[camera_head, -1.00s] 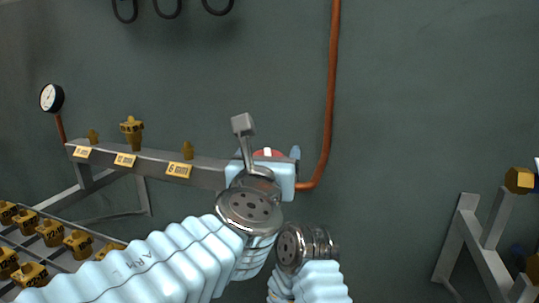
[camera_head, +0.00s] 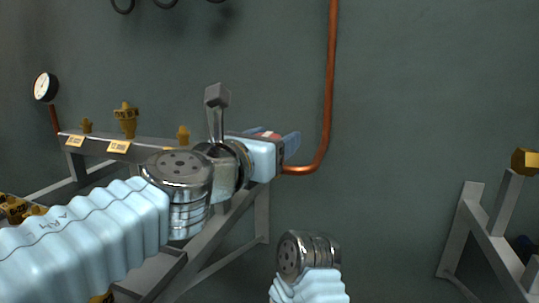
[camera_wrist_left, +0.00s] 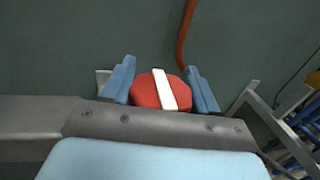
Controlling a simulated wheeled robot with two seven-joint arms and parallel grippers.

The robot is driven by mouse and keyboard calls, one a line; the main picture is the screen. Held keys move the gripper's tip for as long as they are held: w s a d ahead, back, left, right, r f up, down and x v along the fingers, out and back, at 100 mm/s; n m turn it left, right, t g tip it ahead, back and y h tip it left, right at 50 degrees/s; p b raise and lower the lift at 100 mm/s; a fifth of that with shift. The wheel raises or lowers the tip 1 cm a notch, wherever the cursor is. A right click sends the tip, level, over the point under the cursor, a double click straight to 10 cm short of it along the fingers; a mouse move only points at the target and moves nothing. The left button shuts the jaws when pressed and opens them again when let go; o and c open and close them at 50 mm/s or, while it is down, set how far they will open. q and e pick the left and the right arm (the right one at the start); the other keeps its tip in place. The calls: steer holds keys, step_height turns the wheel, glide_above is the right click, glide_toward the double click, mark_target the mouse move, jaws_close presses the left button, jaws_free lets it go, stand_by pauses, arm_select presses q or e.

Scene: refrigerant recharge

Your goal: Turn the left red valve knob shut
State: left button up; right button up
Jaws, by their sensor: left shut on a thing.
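The red valve knob (camera_wrist_left: 148,92) shows in the left wrist view as a round red disc with a white bar across it. The bar is nearly upright, its top leaning slightly left. My left gripper (camera_wrist_left: 161,88) has its two blue fingers on either side of the knob, shut on it. In the head view only a sliver of the red knob (camera_head: 268,133) shows behind the gripper's light blue body and its blue fingers (camera_head: 291,146). My right gripper is not in view.
A grey rail with labelled brass fittings (camera_head: 126,119) and a pressure gauge (camera_head: 45,87) stands at the left. A copper pipe (camera_head: 331,75) runs down the wall to the knob's right. A grey stand (camera_head: 462,225) is at the right. The wall between is clear.

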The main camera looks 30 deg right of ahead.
arm_select(q)
steer(key=shift+g, duration=0.3)
steer(key=o, duration=1)
steer(key=shift+c, duration=0.2)
steer(key=shift+a, duration=0.1)
steer(key=v, duration=1.3)
steer(key=shift+s+a+f+p, duration=0.15)
steer(key=shift+s+a+p, duration=0.1)
steer(key=shift+p, duration=0.1)
